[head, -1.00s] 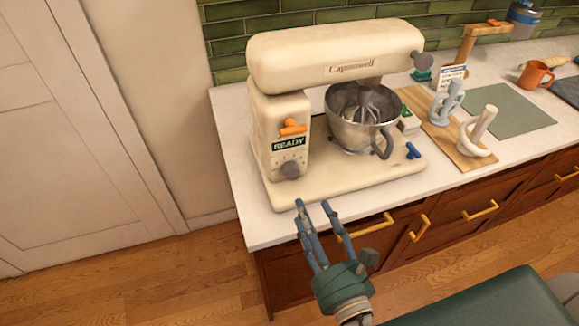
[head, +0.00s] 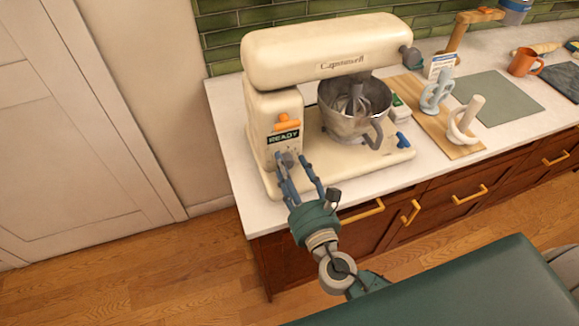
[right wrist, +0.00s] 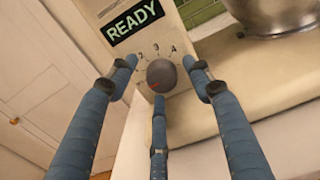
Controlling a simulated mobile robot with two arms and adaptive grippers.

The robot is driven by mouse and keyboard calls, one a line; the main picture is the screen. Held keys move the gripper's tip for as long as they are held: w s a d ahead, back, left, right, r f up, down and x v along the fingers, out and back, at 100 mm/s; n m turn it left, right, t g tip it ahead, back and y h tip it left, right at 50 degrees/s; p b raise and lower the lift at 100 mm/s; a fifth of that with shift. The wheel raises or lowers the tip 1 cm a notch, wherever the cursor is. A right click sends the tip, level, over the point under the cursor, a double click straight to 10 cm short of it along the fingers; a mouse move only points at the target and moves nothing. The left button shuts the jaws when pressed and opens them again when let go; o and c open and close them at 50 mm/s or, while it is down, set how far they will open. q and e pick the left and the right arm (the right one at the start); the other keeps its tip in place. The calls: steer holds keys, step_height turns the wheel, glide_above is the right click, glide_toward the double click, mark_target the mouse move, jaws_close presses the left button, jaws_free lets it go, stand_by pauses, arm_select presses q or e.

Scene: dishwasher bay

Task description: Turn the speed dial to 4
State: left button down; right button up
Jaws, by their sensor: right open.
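The speed dial (right wrist: 162,76) is a dark grey round knob low on the front of the cream mixer (head: 330,48). A small red mark on the dial points down, and the printed numbers 2, 3 and 4 stand above it. The dial also shows in the head view (head: 286,159), partly behind my fingers. My right gripper (head: 298,160) is open, with its blue fingers reaching around the dial. In the right wrist view the fingers (right wrist: 162,80) stand on the left, right and below the dial. I cannot tell whether any finger touches it. My left gripper is not in view.
A READY display (right wrist: 132,20) sits above the dial, with an orange lever (head: 287,122) over it. A steel bowl (head: 352,118) stands right of the dial on the mixer base. A wooden board (head: 452,141) is farther right.

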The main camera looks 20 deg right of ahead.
steer(key=c, duration=1.1)
